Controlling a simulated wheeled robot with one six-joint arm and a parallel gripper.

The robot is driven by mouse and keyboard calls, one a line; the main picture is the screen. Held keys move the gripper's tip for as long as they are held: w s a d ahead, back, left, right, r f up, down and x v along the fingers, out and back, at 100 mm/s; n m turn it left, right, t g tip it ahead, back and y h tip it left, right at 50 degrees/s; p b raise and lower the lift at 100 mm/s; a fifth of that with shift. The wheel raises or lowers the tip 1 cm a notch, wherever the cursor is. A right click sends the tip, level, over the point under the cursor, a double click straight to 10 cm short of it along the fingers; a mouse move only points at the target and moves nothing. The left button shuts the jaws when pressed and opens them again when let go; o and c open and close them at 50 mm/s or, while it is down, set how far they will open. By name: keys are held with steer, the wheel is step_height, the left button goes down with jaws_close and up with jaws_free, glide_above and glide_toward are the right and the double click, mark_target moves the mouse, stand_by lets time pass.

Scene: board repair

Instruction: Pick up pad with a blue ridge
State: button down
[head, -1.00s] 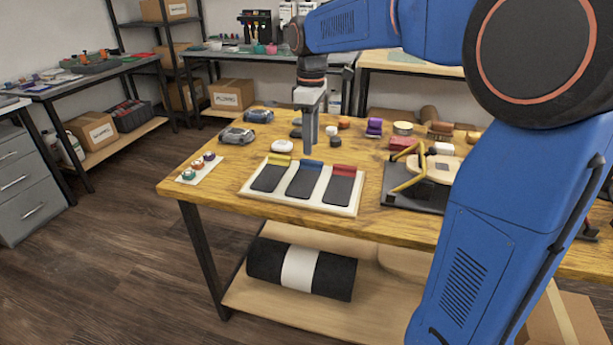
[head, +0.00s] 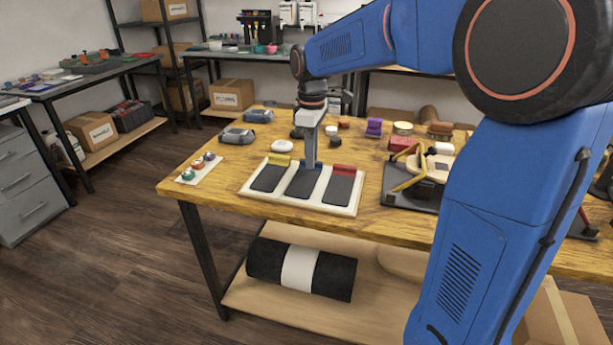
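The pad with a blue ridge (head: 303,184) is the middle of three dark pads in a white tray (head: 335,209) on the wooden table. Its blue ridge is mostly hidden behind my gripper (head: 310,162). My gripper points straight down with its fingertips at that ridge. The fingers overlap in this view, so I cannot tell whether they are open or shut on the ridge. The pad lies flat in its slot. A pad with a yellow ridge (head: 271,178) lies to its left and a pad with a red ridge (head: 339,188) to its right.
A white strip with small colored knobs (head: 199,166) lies left of the tray. A white rounded object (head: 282,146) and grey devices (head: 237,135) sit behind it. A black stand with a yellow frame (head: 408,182) is to the right.

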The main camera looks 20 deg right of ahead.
steer(key=shift+r, duration=0.1)
step_height(320, 180, up, 14)
stand_by(1.7)
